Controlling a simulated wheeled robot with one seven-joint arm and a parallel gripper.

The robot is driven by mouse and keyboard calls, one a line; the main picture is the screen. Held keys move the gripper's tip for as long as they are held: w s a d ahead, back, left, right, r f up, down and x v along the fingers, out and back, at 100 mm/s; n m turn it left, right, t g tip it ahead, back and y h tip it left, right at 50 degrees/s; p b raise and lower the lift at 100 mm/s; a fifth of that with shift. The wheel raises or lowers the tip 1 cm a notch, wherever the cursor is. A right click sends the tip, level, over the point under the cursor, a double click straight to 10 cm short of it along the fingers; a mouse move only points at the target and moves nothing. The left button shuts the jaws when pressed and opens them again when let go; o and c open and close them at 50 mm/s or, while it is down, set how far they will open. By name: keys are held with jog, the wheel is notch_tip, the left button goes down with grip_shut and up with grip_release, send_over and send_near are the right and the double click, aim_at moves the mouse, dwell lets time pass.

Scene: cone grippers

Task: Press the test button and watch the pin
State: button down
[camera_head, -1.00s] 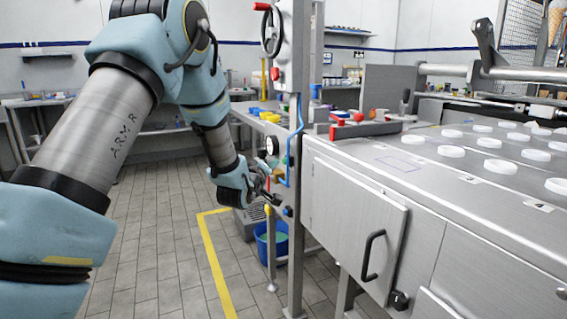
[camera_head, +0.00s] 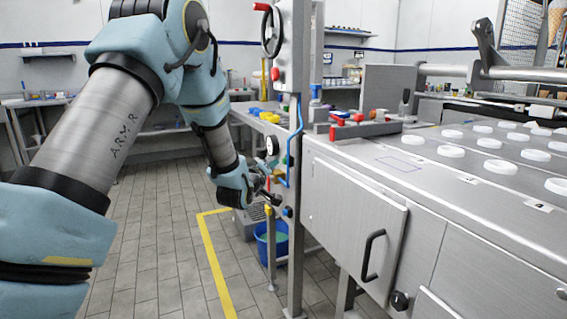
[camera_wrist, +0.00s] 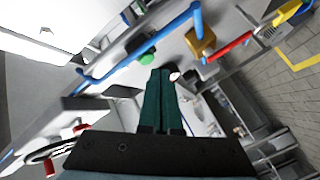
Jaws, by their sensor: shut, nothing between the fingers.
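My gripper (camera_wrist: 161,73) is shut and empty, its two dark green fingers side by side in the wrist view. Its tips are close to a round green button (camera_wrist: 147,59) on the grey post; whether they touch it cannot be told. A small pale round tip (camera_wrist: 174,77) shows just beside the fingertips. A red rod (camera_wrist: 229,47) sticks out of a brass block (camera_wrist: 200,41); which part is the pin is not clear. In the head view my gripper (camera_head: 275,197) is at the post (camera_head: 296,150), and the green button is hidden there.
A yellow handle (camera_wrist: 287,12) is near the red rod. A blue bucket (camera_head: 272,246) stands below. The steel machine (camera_head: 355,215) fills the right; the tiled floor left is clear.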

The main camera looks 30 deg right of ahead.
jog(key=shift+d, duration=0.15)
dwell(0.7)
jog(key=shift+d, duration=0.3)
jog(key=shift+s+d+b, duration=0.15)
jog(key=shift+d+b, duration=0.25)
jog(key=shift+d, duration=0.1)
dwell(1.7)
jog(key=shift+a, duration=0.95)
jog(key=shift+w+a+b, duration=0.25)
jog(key=shift+a+b, duration=0.05)
jog(key=shift+a, duration=0.95)
jog(key=shift+w+a+b, duration=0.2)
jog(key=shift+a+b, duration=0.1)
jog(key=shift+a, duration=0.9)
jog(key=shift+a, duration=0.1)
